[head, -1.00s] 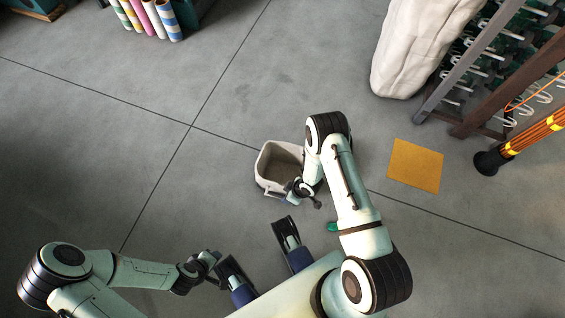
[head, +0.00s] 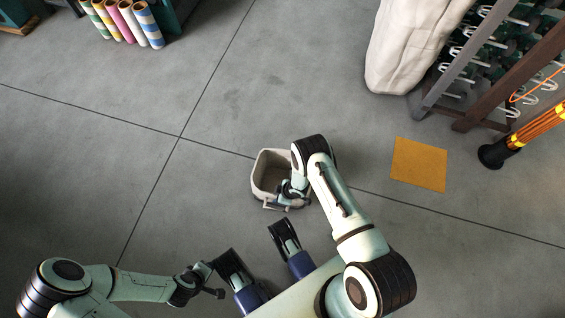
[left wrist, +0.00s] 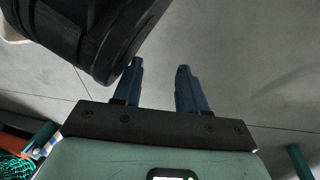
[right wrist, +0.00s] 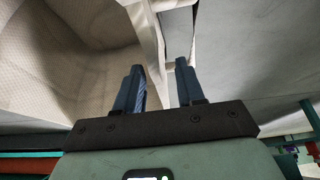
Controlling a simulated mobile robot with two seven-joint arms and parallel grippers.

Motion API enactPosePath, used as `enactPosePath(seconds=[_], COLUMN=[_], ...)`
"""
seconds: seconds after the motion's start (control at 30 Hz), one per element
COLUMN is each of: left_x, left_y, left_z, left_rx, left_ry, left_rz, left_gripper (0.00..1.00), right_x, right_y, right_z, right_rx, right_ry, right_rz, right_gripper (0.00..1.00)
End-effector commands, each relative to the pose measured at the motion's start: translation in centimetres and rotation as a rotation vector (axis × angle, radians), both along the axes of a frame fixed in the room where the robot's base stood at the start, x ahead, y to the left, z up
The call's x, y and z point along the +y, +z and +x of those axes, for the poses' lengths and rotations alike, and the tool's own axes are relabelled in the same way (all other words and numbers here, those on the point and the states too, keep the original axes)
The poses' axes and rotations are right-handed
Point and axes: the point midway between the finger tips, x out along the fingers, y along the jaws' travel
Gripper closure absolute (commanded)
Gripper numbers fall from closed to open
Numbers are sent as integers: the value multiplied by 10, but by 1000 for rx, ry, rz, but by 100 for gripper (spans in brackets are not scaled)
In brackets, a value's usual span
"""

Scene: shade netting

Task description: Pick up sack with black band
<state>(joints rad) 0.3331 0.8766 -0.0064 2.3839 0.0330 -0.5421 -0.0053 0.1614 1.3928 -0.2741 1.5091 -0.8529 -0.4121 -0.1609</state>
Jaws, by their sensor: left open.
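No black band shows on anything in these frames. A large off-white sack (head: 405,45) stands at the upper right in the head view, cut off by the top edge. My right gripper (head: 284,203) is at the front rim of a beige open bin (head: 258,178). In the right wrist view its fingers (right wrist: 158,88) are apart, with a pale strip of the bin (right wrist: 148,35) showing between and beyond them; I cannot tell whether they touch it. My left gripper (head: 213,281) is open and empty above the floor, its spread fingers (left wrist: 159,90) clear in the left wrist view.
A rack with hooks (head: 490,50) stands at the upper right, beside an orange-and-black post (head: 525,135). A yellow square (head: 419,164) lies on the floor. Several colourful rolls (head: 122,22) stand at the upper left.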

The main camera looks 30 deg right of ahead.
Motion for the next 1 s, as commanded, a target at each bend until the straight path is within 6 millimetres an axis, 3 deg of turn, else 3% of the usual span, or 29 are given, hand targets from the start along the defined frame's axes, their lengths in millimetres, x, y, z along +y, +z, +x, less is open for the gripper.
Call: enactPosePath(seconds=[0.1,0.3,1.0], left_x=[3,4,4], left_y=[-17,-24,-28], left_z=[-17,-29,-28], left_rx=[56,96,96], left_ry=[5,9,8], left_rz=[-2,-5,-5], left_gripper=[58,58,58], right_x=[5,8,8], right_y=[-19,-29,-33], right_z=[4,8,8], right_rx=[1,1,0], right_ry=[1,-1,-1], right_rz=[0,0,0], right_gripper=[62,62,62])
